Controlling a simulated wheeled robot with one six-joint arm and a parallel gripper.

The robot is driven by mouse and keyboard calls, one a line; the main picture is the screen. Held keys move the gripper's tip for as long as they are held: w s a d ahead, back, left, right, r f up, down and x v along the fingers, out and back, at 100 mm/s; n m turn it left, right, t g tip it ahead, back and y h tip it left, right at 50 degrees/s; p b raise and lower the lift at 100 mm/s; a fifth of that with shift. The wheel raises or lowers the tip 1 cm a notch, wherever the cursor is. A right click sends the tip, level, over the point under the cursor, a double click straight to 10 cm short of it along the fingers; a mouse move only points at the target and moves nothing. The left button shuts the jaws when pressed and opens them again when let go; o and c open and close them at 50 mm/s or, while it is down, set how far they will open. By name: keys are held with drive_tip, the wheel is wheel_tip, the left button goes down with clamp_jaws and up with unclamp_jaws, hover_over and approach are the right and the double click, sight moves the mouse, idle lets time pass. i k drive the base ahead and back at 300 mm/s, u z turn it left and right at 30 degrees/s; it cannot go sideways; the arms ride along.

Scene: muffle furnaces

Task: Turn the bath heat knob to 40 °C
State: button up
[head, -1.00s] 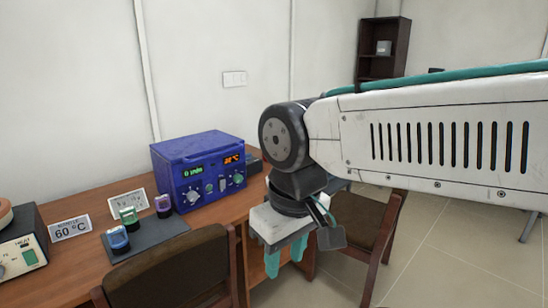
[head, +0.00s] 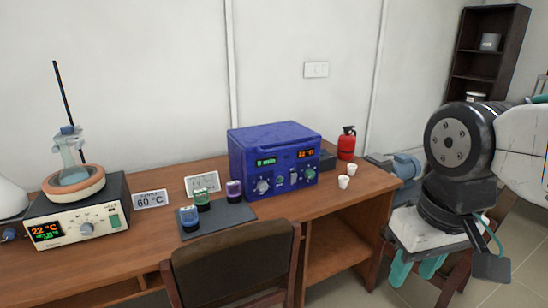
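A blue box-shaped device (head: 275,150) stands on the wooden desk with a green display reading 0 r/min and an orange display too small to read surely. A pale knob (head: 263,186) sits low on its left and a green-ringed knob (head: 311,175) below the orange display. Their labels are too small to read, so I cannot tell which is the bath heat knob. My gripper (head: 415,273) hangs at the right, past the desk's right end, well apart from the knobs. Its teal fingers point down, spread and empty.
A cream heating unit (head: 78,221) with a flask reads 22 °C, beside a 60 °C card (head: 150,199). Several small jars stand on a dark mat (head: 216,220). White cups (head: 343,182), a red extinguisher (head: 347,143) and a chair (head: 232,262) are near the blue device.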

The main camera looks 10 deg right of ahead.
sight(309, 174)
drive_tip(key=k, duration=0.55)
drive_tip(key=z, duration=0.5)
drive_tip(key=i, duration=1.4)
drive_tip(key=u, duration=0.4)
